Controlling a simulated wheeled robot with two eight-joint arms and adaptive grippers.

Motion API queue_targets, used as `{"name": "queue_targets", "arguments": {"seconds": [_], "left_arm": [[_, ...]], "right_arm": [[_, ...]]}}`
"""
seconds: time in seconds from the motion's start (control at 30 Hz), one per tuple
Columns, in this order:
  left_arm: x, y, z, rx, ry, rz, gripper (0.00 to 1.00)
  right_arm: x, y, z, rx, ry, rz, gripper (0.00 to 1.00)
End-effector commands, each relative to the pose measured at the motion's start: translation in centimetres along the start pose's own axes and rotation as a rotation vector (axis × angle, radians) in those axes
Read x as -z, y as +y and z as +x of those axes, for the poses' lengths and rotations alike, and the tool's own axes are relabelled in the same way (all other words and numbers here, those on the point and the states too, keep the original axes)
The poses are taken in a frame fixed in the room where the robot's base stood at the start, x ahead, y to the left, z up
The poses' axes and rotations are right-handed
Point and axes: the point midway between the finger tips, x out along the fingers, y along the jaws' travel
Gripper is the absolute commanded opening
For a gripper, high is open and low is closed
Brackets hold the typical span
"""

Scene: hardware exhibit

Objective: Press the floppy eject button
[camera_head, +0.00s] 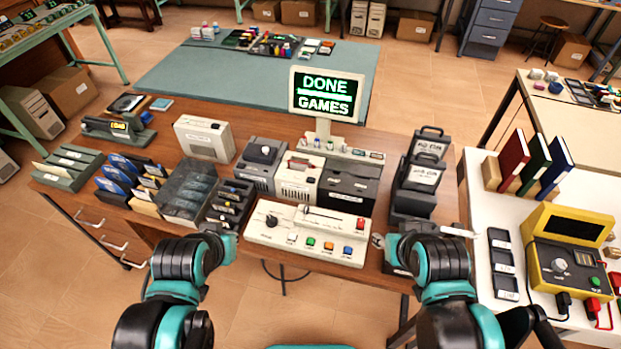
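A beige screen (325,94) stands at the middle of the table and reads "DONE" and "GAMES" in green. Below it is a row of units: a dark grey box (260,158), a beige box (299,180) with dark slots, and a black box (347,188). A beige drive-like box (204,138) stands farther left. The floppy eject button is too small to tell in this view. My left gripper (228,240) is low at the left end of the control panel. My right gripper (380,241) is at its right end. The fingers of both are too small to read.
The beige control panel (308,247) has a knob, a slider, coloured buttons and a red switch. Blue floppy disks (117,180) stand in racks at left. Black labelled cases (423,172) stand at right. A yellow device (566,255) is on the white right table.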

Motion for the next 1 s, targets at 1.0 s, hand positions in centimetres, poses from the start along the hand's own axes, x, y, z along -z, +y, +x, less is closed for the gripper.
{"name": "queue_targets", "arguments": {"seconds": [1.0], "left_arm": [[0.00,0.00,0.00,0.000,0.000,0.000,0.00]], "right_arm": [[0.00,0.00,0.00,0.000,0.000,0.000,0.00]]}}
